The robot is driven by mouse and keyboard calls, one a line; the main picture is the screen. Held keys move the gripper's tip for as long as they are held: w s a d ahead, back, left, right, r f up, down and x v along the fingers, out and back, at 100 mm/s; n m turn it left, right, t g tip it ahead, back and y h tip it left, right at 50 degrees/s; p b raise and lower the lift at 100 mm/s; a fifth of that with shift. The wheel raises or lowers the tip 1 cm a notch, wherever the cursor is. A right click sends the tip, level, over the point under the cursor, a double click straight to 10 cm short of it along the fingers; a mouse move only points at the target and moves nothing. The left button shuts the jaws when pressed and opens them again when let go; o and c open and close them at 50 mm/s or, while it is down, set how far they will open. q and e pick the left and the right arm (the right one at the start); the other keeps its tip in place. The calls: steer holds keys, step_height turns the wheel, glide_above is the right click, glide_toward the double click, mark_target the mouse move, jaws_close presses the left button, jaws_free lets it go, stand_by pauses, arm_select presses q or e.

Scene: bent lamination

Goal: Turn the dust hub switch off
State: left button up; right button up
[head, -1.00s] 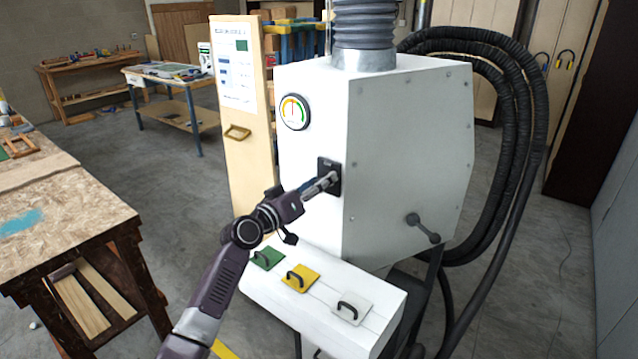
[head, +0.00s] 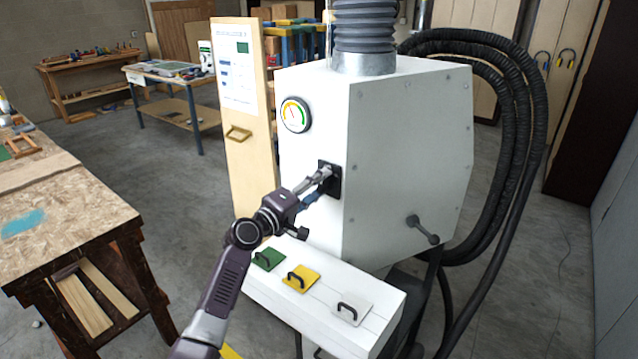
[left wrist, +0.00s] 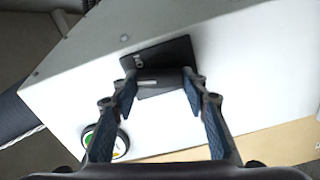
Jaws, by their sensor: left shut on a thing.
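The dust hub is a white cabinet (head: 400,150) with a black switch plate (head: 336,187) on its left face, below a round gauge (head: 295,114). My left gripper (head: 324,178) reaches in from the lower left, its fingertips at the plate. The fingers partly hide the switch in the head view. My right gripper is out of view.
A white box (head: 375,313) with green, yellow and white handled lids stands below the cabinet. Black hoses (head: 525,130) hang at the right. A wooden workbench (head: 60,215) stands at the left, and a tall wooden panel (head: 247,170) behind the gripper.

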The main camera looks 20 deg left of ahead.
arm_select(q)
steer(key=shift+n+p, duration=0.4)
steer(key=shift+n, duration=0.9)
steer(key=shift+f+n, duration=0.1)
steer(key=shift+n, duration=0.2)
steer(key=o, duration=1.2)
steer(key=shift+c, duration=0.2)
steer(key=shift+s+a, duration=0.1)
steer(key=v, duration=1.1)
steer(key=shift+s, duration=0.4)
steer(key=shift+a, duration=0.1)
